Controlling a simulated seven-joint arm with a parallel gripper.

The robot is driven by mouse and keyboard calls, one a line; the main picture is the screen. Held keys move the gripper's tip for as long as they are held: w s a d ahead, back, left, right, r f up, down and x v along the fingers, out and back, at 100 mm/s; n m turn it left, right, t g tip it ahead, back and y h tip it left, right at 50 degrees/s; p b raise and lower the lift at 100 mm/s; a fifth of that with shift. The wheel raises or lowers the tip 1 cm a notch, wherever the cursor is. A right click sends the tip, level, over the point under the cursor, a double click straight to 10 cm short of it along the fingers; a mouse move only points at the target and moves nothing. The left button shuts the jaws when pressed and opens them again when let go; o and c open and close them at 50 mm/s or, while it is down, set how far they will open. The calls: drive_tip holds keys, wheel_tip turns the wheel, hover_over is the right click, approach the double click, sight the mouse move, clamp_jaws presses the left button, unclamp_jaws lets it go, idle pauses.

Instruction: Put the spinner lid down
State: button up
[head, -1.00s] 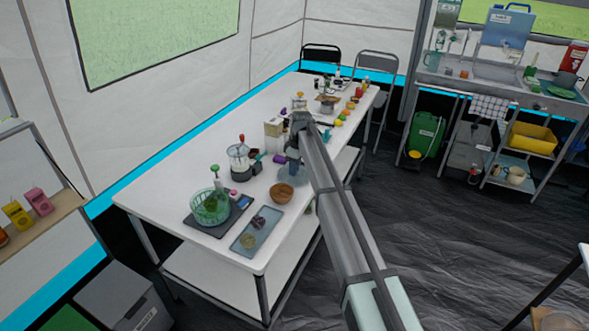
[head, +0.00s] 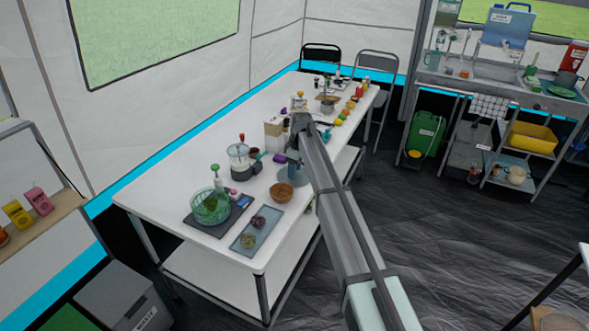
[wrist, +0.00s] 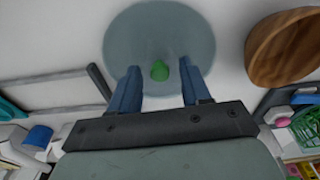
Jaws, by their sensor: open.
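The spinner lid (wrist: 160,22) is a translucent grey-blue disc with a green knob (wrist: 159,70). In the wrist view it appears to lie flat on the white table, in front of my fingers. My gripper (wrist: 160,76) is open, with one blue finger on each side of the knob and a gap to each. In the head view the lid (head: 290,177) shows below my gripper (head: 293,160), near the table's front edge, partly hidden by my arm. The green spinner basket (head: 211,206) stands on a dark scale at the table's near left.
A wooden bowl (head: 281,192) stands close to the lid; it also shows in the wrist view (wrist: 288,48). A grey tray (head: 245,245) with small items lies at the near end. A clear chopper jar (head: 240,160) and a carton (head: 273,135) stand behind. The table's left side is bare.

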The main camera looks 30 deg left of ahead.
sight(298, 176)
wheel_tip(298, 176, up, 12)
drive_tip(key=d, duration=0.1)
drive_tip(key=shift+d, duration=0.2)
idle(0.6)
drive_tip(key=s+d+f+m, duration=0.25)
drive_tip(key=d+f, duration=0.35)
drive_tip(key=d, duration=0.4)
drive_tip(key=s+d+f+m, duration=0.1)
drive_tip(key=d+f+m, duration=0.2)
drive_tip(key=d+f, duration=0.45)
drive_tip(key=s+d+f+m, duration=0.1)
drive_tip(key=d+f+m, duration=0.25)
drive_tip(key=d, duration=0.85)
drive_tip(key=s+d+f+m+h, duration=0.1)
drive_tip(key=s+d+f+m, duration=0.5)
drive_tip(key=s+d, duration=0.7)
drive_tip(key=s+d+f+m, duration=0.4)
drive_tip(key=s+d+f, duration=0.5)
drive_tip(key=d, duration=0.6)
drive_tip(key=s+f+g, duration=0.3)
drive_tip(key=s+f, duration=0.6)
drive_tip(key=s, duration=0.6)
drive_tip(key=s+f+g, duration=0.3)
drive_tip(key=s+f, duration=0.7)
drive_tip(key=s, duration=0.5)
drive_tip(key=shift+g, duration=0.4)
